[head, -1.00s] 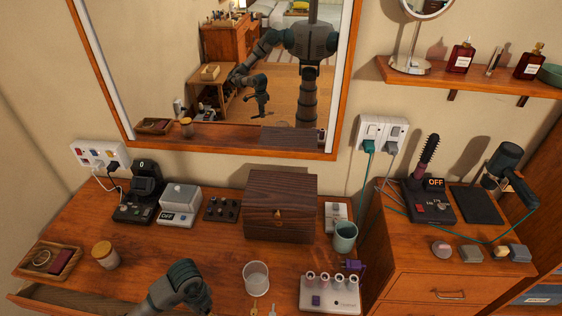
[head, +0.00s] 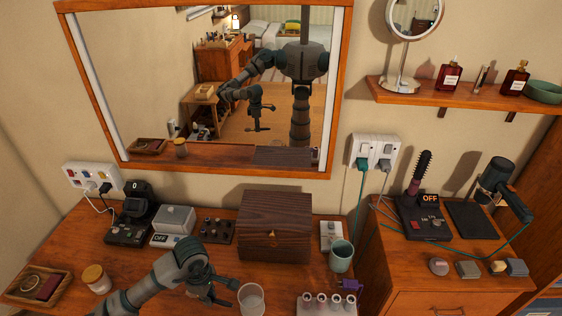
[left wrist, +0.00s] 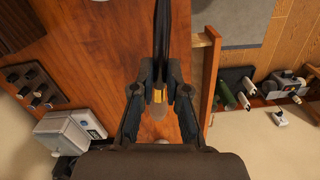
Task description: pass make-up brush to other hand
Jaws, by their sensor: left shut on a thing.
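The make-up brush shows in the left wrist view, with a dark handle (left wrist: 162,35), a gold band (left wrist: 159,94) and a pale tip. My left gripper (left wrist: 159,88) is shut on it near the band, and the handle points away from the wrist. In the head view my left gripper (head: 222,291) is above the front of the wooden dressing table, just left of a clear glass (head: 251,299). I cannot make out the brush clearly in the head view. My right gripper is not seen directly in either view.
A dark wooden box (head: 273,233) stands at the back, with a green cup (head: 341,257) to its right. A jar (head: 96,279) and tray (head: 20,296) are at the left. A curling brush stand (head: 424,219) and hair dryer (head: 497,180) sit on the right cabinet.

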